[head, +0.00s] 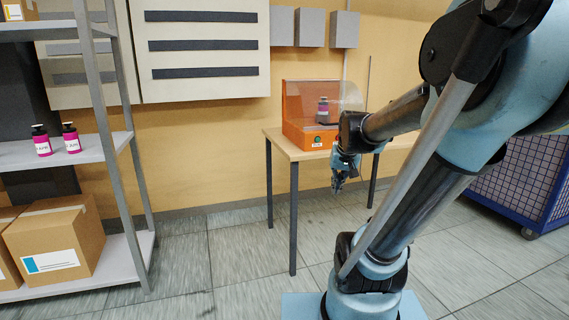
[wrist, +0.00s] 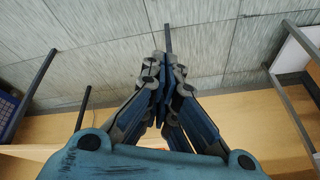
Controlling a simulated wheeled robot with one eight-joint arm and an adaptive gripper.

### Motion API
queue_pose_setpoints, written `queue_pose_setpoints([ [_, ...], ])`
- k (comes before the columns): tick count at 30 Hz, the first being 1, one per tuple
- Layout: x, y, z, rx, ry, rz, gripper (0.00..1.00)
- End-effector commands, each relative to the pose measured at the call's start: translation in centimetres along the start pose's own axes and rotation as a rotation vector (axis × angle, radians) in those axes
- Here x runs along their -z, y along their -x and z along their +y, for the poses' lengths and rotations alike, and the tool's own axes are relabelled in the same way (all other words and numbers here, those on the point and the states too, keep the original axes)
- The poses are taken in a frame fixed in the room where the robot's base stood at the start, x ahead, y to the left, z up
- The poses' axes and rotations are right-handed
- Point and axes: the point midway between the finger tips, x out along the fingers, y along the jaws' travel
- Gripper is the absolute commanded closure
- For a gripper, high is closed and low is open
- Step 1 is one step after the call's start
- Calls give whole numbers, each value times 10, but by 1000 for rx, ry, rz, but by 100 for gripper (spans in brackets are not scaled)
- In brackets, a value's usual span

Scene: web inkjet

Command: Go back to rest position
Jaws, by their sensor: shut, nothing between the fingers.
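My gripper (head: 340,181) hangs at the front right of the wooden table in the head view, pointing down. In the wrist view my gripper (wrist: 163,65) has its fingers together with nothing between them, over the tiled floor. My blue and black arm fills the right of the head view and hides part of the table.
The wooden table (head: 283,146) carries an orange machine (head: 297,104) with a clear cover and a pink-labelled bottle (head: 323,108) inside. A grey shelf (head: 94,155) at left holds two similar bottles and cardboard boxes. A blue mesh cart (head: 520,180) stands at right. Floor between shelf and table is clear.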

Motion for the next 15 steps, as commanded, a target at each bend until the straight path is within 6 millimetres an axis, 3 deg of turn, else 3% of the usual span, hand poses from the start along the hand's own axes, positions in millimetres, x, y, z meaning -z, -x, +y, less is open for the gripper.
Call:
queue_pose_setpoints([
  [1, -18, 0, 3, -6, 12, -14, 100],
  [9, -103, -3, 19, -46, 78, -97, 100],
  [15, -154, -11, 30, -70, 118, -150, 100],
])
